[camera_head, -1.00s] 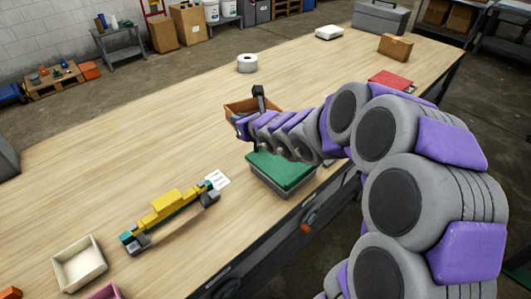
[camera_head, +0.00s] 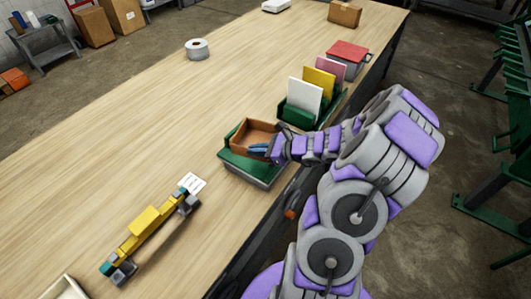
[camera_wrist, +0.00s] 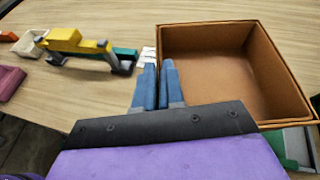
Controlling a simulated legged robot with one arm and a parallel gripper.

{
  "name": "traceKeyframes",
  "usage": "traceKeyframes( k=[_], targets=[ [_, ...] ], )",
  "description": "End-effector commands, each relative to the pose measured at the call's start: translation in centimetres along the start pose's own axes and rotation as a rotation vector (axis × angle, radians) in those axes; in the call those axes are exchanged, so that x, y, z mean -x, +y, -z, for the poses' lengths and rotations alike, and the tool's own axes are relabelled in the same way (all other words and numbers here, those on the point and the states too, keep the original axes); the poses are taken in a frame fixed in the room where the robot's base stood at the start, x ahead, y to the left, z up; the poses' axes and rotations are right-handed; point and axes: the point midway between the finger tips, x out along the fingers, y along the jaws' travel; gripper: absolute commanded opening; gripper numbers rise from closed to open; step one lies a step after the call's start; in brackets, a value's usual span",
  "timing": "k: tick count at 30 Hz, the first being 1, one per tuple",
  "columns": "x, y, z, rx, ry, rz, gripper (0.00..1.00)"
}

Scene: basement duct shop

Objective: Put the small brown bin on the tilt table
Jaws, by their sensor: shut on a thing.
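The small brown bin (camera_head: 262,127) is an open, empty box over the back part of a low green-topped grey unit (camera_head: 241,161), which looks like the tilt table. I cannot tell whether the bin rests on the green top or hangs just above it. My gripper (camera_head: 259,148) has blue fingers shut on the bin's near wall. In the wrist view the fingers (camera_wrist: 159,72) pinch the bin's left wall, and the bin's inside floor (camera_wrist: 225,80) shows bare. A little of the green top (camera_wrist: 294,143) shows beneath the bin at lower right.
A green rack (camera_head: 297,116) with white, yellow and pink panels stands just right of the bin. A red-lidded box (camera_head: 347,57) is beyond it. A yellow toy-like assembly (camera_head: 147,220) lies front left. A white roll (camera_head: 197,48) stands farther back. The wooden bench (camera_head: 120,150) is otherwise largely clear.

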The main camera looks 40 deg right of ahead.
Motion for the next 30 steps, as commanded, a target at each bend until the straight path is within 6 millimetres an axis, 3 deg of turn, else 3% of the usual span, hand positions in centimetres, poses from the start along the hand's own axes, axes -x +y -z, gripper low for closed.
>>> traceKeyframes(
  k=[1,6,12,17,30],
  targets=[
    [1.7,0.6,2.0,0.003,-0.003,-0.013,0.0],
    [5.3,3.6,6.3,0.047,-0.006,-0.074,0.0],
    [6.9,5.7,8.3,0.075,-0.007,-0.11,0.0],
    [5.7,4.7,8.3,0.082,-0.006,-0.12,0.0],
    [-1.1,-3.1,7.5,0.082,-0.005,-0.119,0.0]
  ],
)
